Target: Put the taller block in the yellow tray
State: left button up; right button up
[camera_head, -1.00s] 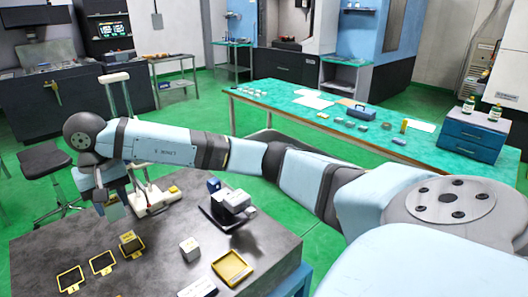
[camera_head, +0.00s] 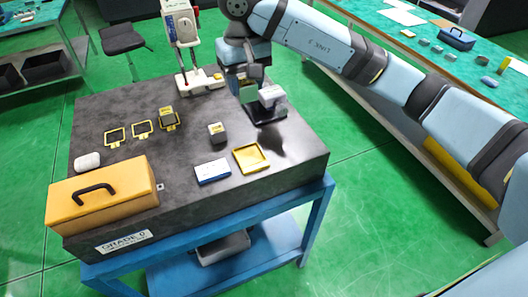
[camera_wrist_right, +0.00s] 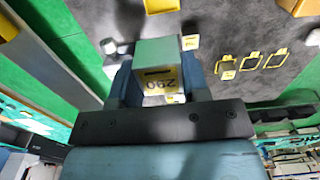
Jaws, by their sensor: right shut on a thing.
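My right gripper (camera_head: 248,92) is shut on a block, which shows pale green between the fingers in the right wrist view (camera_wrist_right: 158,52) with a yellow label marked 290. In the head view the gripper is near the back right of the dark table, close to a grey item on a black stand; the held block is mostly hidden there. The yellow tray (camera_head: 251,159) lies at the table's front right and looks empty. A grey block (camera_head: 217,133) stands behind it to the left. Another block (camera_head: 167,116) with a yellow label stands at a yellow frame. My left gripper is not in view.
A white-and-blue card (camera_head: 212,171) lies left of the tray. An orange toolbox (camera_head: 103,195) stands front left. A white upright device (camera_head: 183,50) stands at the back. Yellow frames (camera_head: 141,129) lie left.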

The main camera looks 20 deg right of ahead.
jog(key=p, duration=0.2)
send_over(250, 157)
notch_tip(250, 157, down, 14)
jog(key=shift+w+f, duration=0.1)
jog(key=shift+f, duration=2.55)
jog(key=shift+f, duration=0.2)
jog(key=o, duration=1)
